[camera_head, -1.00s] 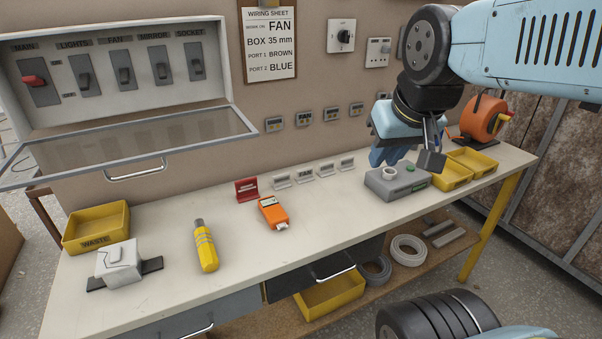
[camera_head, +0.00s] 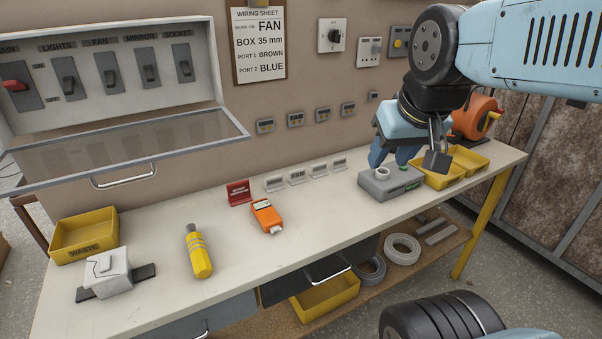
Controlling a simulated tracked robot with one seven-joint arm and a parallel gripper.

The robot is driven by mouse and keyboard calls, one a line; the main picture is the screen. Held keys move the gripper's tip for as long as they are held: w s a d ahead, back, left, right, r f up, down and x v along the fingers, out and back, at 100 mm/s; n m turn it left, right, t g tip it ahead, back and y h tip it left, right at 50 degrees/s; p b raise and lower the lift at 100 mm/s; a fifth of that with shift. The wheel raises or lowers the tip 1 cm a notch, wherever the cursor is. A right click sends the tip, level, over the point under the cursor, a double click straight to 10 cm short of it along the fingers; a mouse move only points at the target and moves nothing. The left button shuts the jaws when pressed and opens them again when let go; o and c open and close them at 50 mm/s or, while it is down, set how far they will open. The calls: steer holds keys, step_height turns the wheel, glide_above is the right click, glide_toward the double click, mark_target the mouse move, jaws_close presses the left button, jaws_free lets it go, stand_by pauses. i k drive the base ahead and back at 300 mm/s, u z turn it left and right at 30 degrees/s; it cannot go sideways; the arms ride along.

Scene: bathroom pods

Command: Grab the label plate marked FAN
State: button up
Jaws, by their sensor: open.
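The label plate marked FAN (camera_head: 297,178) stands on the workbench, second from the left in a row of small grey plates. My gripper (camera_head: 408,156) is open with its fingers pointing down. It is over the grey box with the white ring (camera_head: 390,182), well to the right of the FAN plate. No plate is between its fingers. A small wall unit (camera_head: 295,120) above the row also seems to carry the word FAN.
Other plates (camera_head: 275,184) flank the FAN plate. A red sign (camera_head: 239,193) and an orange meter (camera_head: 266,215) are to the left. Yellow bins (camera_head: 441,180) stand to the right.

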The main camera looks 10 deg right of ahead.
mark_target(297, 176)
steer(key=u, duration=0.85)
steer(key=i, duration=0.1)
steer(key=z, duration=2.55)
steer(key=k, duration=1.4)
steer(key=u, duration=1.45)
steer(key=i, duration=0.5)
steer(key=u, duration=0.2)
